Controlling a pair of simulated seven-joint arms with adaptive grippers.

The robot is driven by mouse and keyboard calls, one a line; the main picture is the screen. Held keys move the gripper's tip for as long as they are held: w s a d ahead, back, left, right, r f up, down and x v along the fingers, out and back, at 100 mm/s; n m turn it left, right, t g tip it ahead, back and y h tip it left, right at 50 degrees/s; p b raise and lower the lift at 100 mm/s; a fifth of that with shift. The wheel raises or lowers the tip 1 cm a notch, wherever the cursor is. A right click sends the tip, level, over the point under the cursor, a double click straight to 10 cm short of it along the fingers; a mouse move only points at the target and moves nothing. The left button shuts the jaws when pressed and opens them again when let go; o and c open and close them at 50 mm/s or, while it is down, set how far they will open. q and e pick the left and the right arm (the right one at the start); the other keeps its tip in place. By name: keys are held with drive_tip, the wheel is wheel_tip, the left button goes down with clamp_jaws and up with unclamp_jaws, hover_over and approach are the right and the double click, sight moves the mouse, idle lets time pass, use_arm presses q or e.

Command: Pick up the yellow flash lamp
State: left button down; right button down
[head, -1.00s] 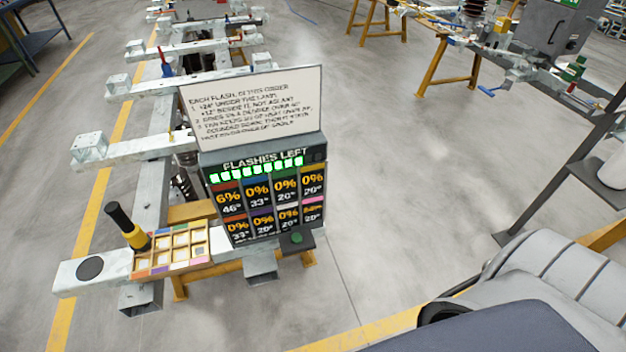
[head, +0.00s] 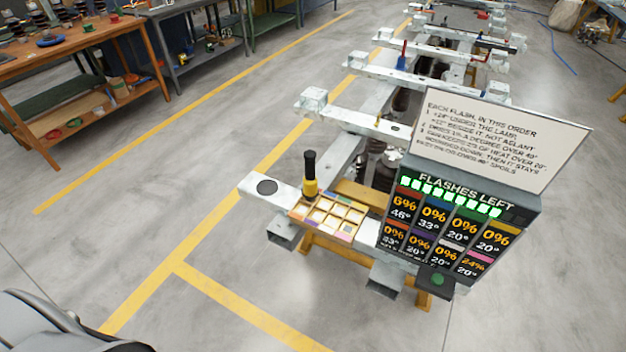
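The yellow flash lamp (head: 310,188) has a yellow lower body and a tall black upper part. It stands nearly upright at the back left part of a shallow tray with several square compartments (head: 297,211). I cannot tell which compartment it is over or whether it stands just behind them. The tray lies on a pale metal beam, to the right of a round dark disc (head: 267,187). Neither of my grippers is in view, and nothing touches the lamp.
A dark display panel (head: 452,226) headed "FLASHES LEFT" stands right of the tray, with a white text board (head: 500,140) above it. A green button (head: 437,280) sits at its foot. Workbenches (head: 75,55) stand at the far left. The floor in front is clear.

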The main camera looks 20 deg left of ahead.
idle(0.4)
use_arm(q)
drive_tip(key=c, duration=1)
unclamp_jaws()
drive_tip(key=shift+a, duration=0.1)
